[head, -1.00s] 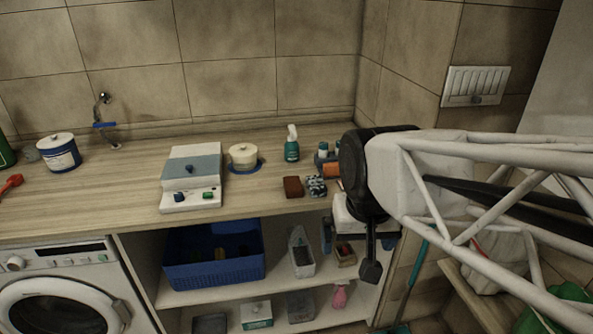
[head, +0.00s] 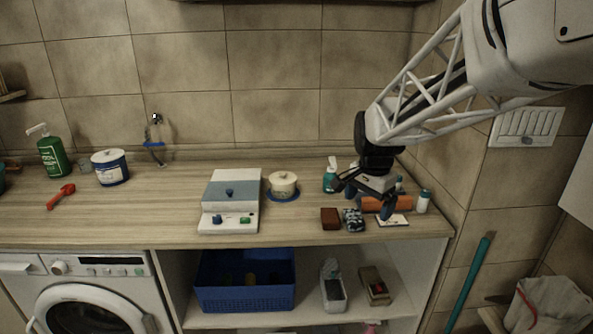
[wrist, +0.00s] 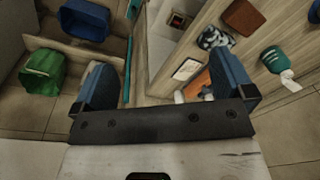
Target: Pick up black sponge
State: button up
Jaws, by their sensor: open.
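No plainly black sponge stands out. The darkest small block on the counter is a black-and-white patterned one (head: 354,220), right of a reddish-brown block (head: 331,219). In the wrist view the patterned block (wrist: 214,37) and the brown block (wrist: 243,17) lie at the upper right, beyond my right finger. My gripper (head: 364,195) is open over the right end of the counter, near the patterned block and an orange roll (head: 385,203). In the wrist view my gripper (wrist: 165,82) has its blue fingers wide apart, with nothing held between them.
A white-and-blue device (head: 230,202), a lidded pot (head: 283,185), a teal spray bottle (head: 329,178) and a white bottle (head: 423,201) stand on the counter (head: 140,215). A blue basket (head: 245,292) and a grey holder (head: 333,287) stand on the shelf below.

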jog(key=w+d+f+m, duration=0.1)
jog(key=w+f+m, duration=0.25)
jog(key=w, duration=0.55)
jog(key=m+g, duration=0.1)
jog(key=m, duration=0.3)
send_over(354, 215)
notch_tip(354, 215, down, 7)
jog(key=shift+s+d+f, duration=0.1)
jog(key=shift+d+f, duration=0.05)
jog(key=shift+f, duration=0.05)
jog(key=shift+f, duration=1.3)
jog(key=shift+f, duration=0.15)
jog(key=shift+f, duration=2.45)
